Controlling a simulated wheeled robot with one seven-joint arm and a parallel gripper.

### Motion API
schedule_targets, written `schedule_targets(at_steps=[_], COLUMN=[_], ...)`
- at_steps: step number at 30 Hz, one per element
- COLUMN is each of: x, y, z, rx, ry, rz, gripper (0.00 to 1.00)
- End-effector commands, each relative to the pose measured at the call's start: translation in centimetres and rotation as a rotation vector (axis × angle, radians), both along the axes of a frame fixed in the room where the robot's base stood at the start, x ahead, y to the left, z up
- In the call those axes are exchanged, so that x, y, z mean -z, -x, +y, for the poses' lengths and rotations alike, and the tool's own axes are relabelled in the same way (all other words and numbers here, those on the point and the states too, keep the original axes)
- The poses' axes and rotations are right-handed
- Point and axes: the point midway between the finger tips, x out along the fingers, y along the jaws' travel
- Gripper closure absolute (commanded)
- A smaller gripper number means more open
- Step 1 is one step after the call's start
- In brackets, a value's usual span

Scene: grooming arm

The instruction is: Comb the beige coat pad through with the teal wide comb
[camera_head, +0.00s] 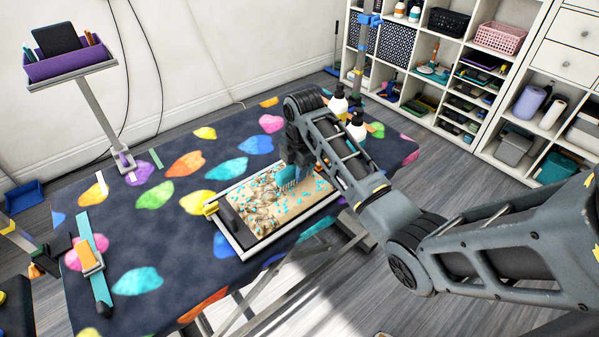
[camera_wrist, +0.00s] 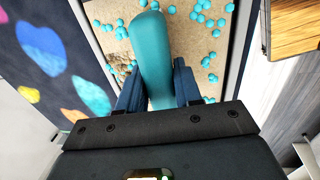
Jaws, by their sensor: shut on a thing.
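My gripper (camera_head: 296,160) is shut on the teal wide comb (camera_head: 287,176). In the wrist view the comb's handle (camera_wrist: 152,60) stands between the two dark fingers of my gripper (camera_wrist: 158,90). The comb is over the beige coat pad (camera_head: 318,186), near its middle, with its teeth pointing down. I cannot tell for sure whether the teeth touch the pad. The pad lies in a light frame on the table. Its left part looks ruffled and clumped, and its right part looks flatter. Small teal bits are scattered over it, and they also show in the wrist view (camera_wrist: 203,18).
The grooming table (camera_head: 180,250) has a dark top with colourful prints. White bottles (camera_head: 356,127) stand behind my arm. A post carries a purple tray (camera_head: 66,66). Shelves (camera_head: 470,75) stand at the back right.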

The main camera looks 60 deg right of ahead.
Motion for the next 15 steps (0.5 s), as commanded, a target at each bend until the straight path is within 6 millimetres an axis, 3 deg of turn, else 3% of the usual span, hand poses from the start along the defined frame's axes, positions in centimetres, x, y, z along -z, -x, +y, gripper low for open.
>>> schedule_targets(at_steps=[15], x=[0.05], y=[0.10], z=[0.21], rx=[-0.002], ry=[-0.004], rz=[0.003], gripper=[1.00])
